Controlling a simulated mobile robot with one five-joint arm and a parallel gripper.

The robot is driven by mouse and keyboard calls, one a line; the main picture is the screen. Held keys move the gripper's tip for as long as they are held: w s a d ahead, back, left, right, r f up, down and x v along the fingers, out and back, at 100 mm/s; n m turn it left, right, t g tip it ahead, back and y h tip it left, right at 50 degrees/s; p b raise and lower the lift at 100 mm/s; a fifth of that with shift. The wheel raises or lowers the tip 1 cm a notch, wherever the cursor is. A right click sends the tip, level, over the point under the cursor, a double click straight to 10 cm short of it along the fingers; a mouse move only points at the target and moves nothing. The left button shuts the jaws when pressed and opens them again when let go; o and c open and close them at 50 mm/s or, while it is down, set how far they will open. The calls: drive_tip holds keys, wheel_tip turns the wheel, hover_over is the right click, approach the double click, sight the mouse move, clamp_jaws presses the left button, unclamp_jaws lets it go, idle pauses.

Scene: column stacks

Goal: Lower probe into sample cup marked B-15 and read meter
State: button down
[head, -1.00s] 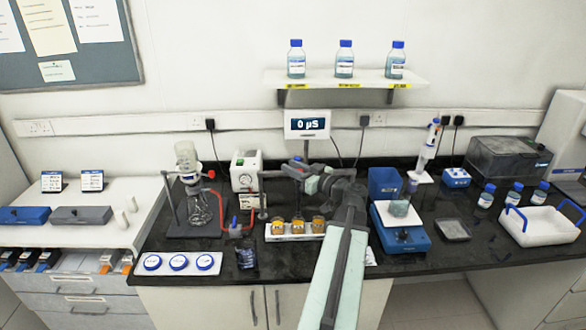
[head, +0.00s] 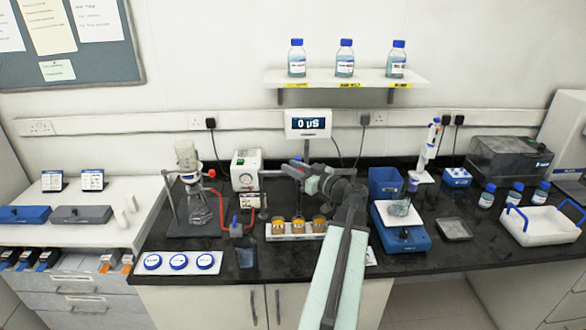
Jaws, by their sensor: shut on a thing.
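The meter (head: 307,123) on the back wall reads "0 µS". Three cups of amber liquid stand in a row in a white rack on the black bench: a left cup (head: 278,226), a middle cup (head: 298,226) and a right cup (head: 319,226). Their markings are too small to read, so I cannot tell which is B-15. My gripper (head: 296,168) is above and behind the cups, shut on a thin dark piece that seems to be the probe (head: 263,182). Its tip is hard to make out, and I see no contact with a cup. My arm hides part of the bench to the right.
A glass flask (head: 199,207) on a stand and a white box with a dial (head: 246,171) stand left of the cups. A dark blue container (head: 245,254) is at the front. A blue balance (head: 403,236) and a white tray (head: 545,227) are to the right.

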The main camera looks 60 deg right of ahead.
wheel_tip(320, 180, down, 3)
drive_tip(key=shift+r+b, duration=0.15)
drive_tip(key=shift+b, duration=0.9)
drive_tip(key=c, duration=1.2)
unclamp_jaws()
drive_tip(key=shift+c, duration=0.2)
drive_tip(key=s+a, duration=0.1)
drive_tip(key=s, duration=0.6)
drive_tip(key=shift+s+a, duration=0.15)
drive_tip(key=shift+s, duration=0.25)
